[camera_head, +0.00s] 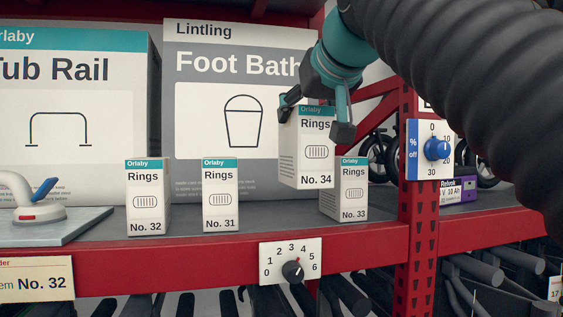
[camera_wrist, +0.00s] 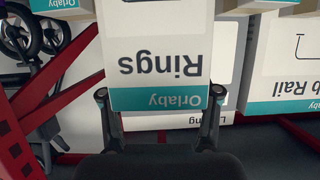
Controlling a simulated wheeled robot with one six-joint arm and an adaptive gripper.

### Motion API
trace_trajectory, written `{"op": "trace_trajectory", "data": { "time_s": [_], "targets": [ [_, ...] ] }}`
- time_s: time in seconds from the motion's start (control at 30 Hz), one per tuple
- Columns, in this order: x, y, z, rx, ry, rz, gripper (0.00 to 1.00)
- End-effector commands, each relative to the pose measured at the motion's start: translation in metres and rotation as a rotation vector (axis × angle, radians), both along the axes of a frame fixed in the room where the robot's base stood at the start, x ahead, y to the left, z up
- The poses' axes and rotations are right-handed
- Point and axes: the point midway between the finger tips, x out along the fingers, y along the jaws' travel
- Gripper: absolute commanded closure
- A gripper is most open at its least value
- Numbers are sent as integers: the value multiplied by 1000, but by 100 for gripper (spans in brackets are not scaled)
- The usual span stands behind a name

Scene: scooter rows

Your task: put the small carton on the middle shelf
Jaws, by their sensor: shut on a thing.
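My gripper (camera_head: 316,114) is shut on a small white and grey carton (camera_head: 304,152) with a teal top band, marked Rings No. 34. The carton is upright, its base raised above the grey shelf (camera_head: 272,222) with the red front edge. In the wrist view the fingers of my gripper (camera_wrist: 160,93) sit on either side of the carton (camera_wrist: 158,50), whose print is upside down. On the shelf stand similar cartons, No. 32 (camera_head: 148,197), No. 31 (camera_head: 220,197) and No. 33 (camera_head: 352,192). The held carton hides part of No. 33.
A large Foot Bath box (camera_head: 200,130) and a Tub Rail box (camera_head: 75,125) stand behind. A red post (camera_head: 415,255) bears a blue dial (camera_head: 437,149). A dial plate (camera_head: 290,262) is on the shelf edge. Bare shelf lies between No. 31 and No. 33.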

Motion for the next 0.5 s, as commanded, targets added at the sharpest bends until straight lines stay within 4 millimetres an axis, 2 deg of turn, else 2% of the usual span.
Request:
{"op": "trace_trajectory", "data": {
  "time_s": [0.2, 0.33, 0.5],
  "targets": [
    [39, 17, -27, 0, 2, -1, 100],
    [53, 23, -35, -1, 0, -2, 100],
    [59, 26, -43, 0, -1, -2, 100]
  ]
}}
